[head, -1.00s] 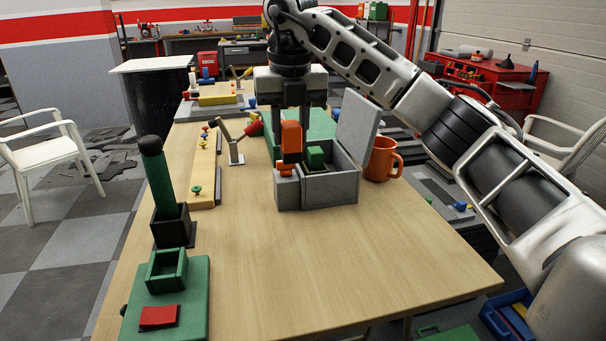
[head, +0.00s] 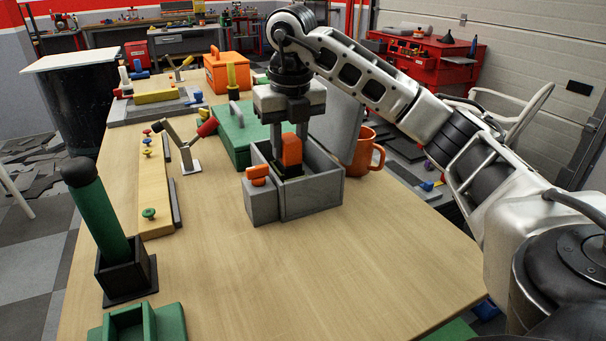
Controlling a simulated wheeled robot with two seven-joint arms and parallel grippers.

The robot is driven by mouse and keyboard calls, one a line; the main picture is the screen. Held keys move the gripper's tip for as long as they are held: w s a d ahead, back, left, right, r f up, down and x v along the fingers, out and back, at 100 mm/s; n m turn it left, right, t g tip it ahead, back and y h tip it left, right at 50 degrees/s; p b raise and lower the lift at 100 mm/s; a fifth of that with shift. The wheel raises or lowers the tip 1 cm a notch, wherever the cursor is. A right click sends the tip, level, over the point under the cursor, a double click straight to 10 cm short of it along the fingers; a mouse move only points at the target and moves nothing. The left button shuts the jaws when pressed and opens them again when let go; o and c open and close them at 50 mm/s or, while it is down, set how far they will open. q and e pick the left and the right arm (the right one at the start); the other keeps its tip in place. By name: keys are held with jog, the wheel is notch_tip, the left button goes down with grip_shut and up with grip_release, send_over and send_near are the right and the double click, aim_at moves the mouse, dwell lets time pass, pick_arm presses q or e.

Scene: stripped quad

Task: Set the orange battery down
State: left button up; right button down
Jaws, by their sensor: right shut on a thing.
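The orange battery (head: 291,150) is upright between the fingers of my right gripper (head: 290,145), which is shut on it. Battery and fingertips are at the grey box (head: 312,198), with their lower ends down inside its walls. I cannot tell whether the battery touches the box floor. The box's grey lid (head: 338,122) stands open at its back right. My left gripper is not in view.
A grey block with an orange knob (head: 258,174) adjoins the box's left front. An orange mug (head: 367,152) stands right of the box, a green case (head: 232,137) behind left. A green cylinder (head: 102,218) leans in a black holder at left.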

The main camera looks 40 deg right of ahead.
jog(key=shift+s+d+f, duration=0.3)
jog(key=shift+d+f, duration=0.1)
jog(key=shift+f, duration=0.15)
jog(key=shift+s+d+f, duration=0.25)
jog(key=shift+d+f, duration=0.15)
jog(key=shift+f, duration=0.15)
jog(key=f, duration=0.3)
jog(key=shift+s+d+f, duration=0.1)
jog(key=shift+s+d, duration=0.15)
jog(key=shift+f, duration=0.3)
jog(key=shift+f, duration=0.1)
jog(key=c, duration=1.1)
grip_release()
jog(key=shift+b, duration=0.3)
jog(key=shift+o, duration=0.2)
notch_tip(320, 180, up, 12)
jog(key=s+p, duration=0.1)
jog(key=p, duration=0.2)
jog(key=shift+s+a, duration=0.15)
jog(key=shift+a, duration=0.1)
